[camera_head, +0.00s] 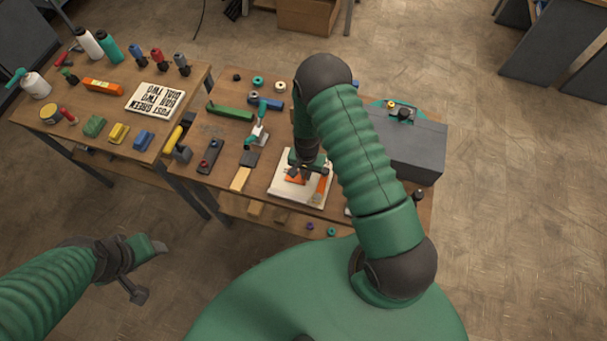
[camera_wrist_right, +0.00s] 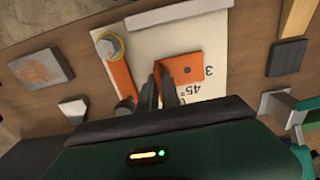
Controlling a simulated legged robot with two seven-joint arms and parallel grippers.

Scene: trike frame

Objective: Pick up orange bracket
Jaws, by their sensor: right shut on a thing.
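The orange bracket (camera_wrist_right: 186,69) lies on a white printed sheet or board (camera_wrist_right: 212,38). It has a flat plate with a hole and an upright edge at its left. My right gripper (camera_wrist_right: 160,84) points down and is shut on that edge. In the head view, the right gripper (camera_head: 301,174) is over the white board (camera_head: 283,189), with part of the bracket (camera_head: 294,180) showing below it. My left gripper (camera_head: 150,270) is open and empty, off the table at the lower left.
A second orange strip (camera_wrist_right: 121,78) lies beside the bracket, with a yellow ring and bolt (camera_wrist_right: 108,45) at its end. Dark and pale blocks flank the board. A grey box (camera_head: 408,148) stands to the right. A second table (camera_head: 60,140) at the left holds bottles and coloured parts.

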